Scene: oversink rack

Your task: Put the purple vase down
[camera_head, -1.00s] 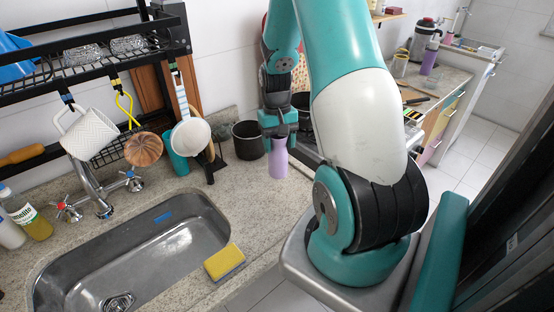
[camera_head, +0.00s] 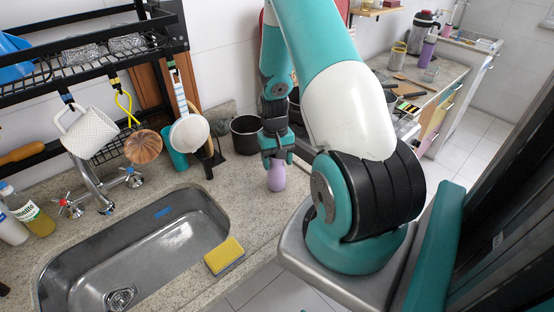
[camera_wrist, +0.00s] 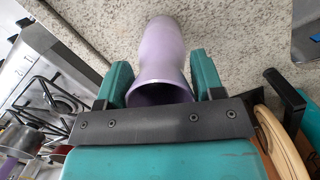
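The purple vase (camera_head: 276,178) is upright under my gripper (camera_head: 277,160), over the counter strip right of the sink. In the wrist view the vase (camera_wrist: 161,48) points away from the camera, its open mouth close to my gripper's dark plate. The two teal fingers (camera_wrist: 161,82) are on either side of the vase's flared rim and appear closed on it. The plate hides part of the mouth. The vase's base is close to the speckled counter (camera_head: 235,195); I cannot tell whether it touches.
A sink (camera_head: 140,250) and a yellow sponge (camera_head: 224,255) are to the left. A dark pot (camera_head: 246,135) stands behind my gripper. Mugs hang from the black rack (camera_head: 100,70). The stove (camera_wrist: 55,85) is beside the counter. Bare counter surrounds the vase.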

